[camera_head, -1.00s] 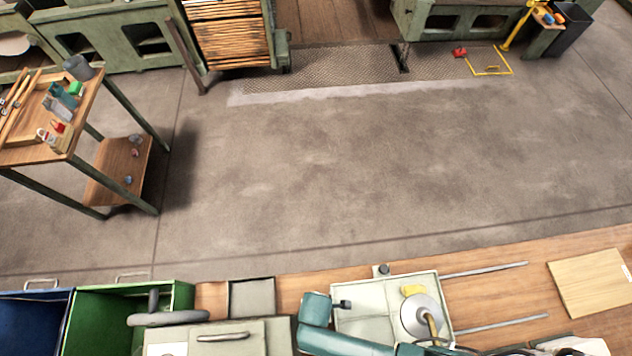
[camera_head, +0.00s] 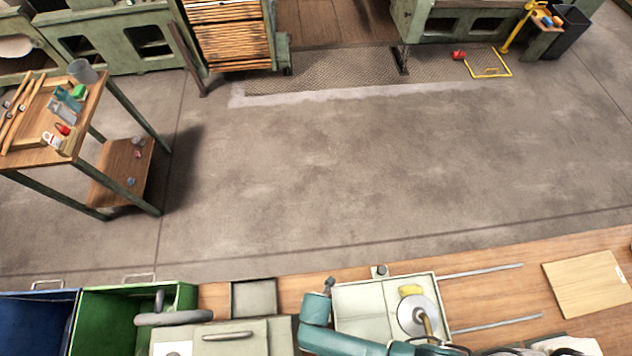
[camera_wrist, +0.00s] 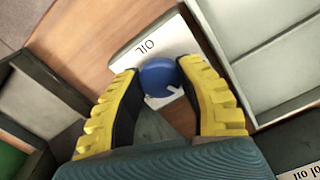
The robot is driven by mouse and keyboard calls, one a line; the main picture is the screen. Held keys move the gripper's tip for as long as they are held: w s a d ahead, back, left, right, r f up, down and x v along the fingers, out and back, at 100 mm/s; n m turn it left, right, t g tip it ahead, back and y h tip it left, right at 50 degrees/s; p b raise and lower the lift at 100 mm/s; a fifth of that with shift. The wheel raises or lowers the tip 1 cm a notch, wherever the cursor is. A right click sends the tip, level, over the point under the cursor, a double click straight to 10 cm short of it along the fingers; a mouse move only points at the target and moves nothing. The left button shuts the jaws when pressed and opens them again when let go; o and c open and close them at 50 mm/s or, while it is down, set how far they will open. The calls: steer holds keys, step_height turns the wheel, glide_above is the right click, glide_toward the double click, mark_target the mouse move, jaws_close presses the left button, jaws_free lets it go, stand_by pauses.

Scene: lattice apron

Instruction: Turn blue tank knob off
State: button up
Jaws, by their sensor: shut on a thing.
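A round blue knob (camera_wrist: 160,79) shows in the wrist view, in front of a white plate marked "OIL" (camera_wrist: 146,47). A small white mark shows at its lower right edge. My gripper (camera_wrist: 158,70) has its two yellow ribbed fingers on either side of the knob and is shut on it. The knob's lower part and base are partly hidden by the fingers. In the head view the knob and the fingertips are hidden; only my teal arm shows there. No tank is clearly visible.
A pale tray (camera_head: 346,292) lies close on the right, with a metal disc tool (camera_head: 418,315) in it. A grey open box (camera_head: 253,297) stands on the left, then a green bin (camera_head: 105,318) and a blue bin (camera_head: 35,325).

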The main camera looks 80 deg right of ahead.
steer(key=shift+s+f+n, duration=0.1)
steer(key=shift+n, duration=2)
steer(key=o, duration=1.2)
steer(key=shift+o, duration=0.2)
step_height(320, 180, up, 12)
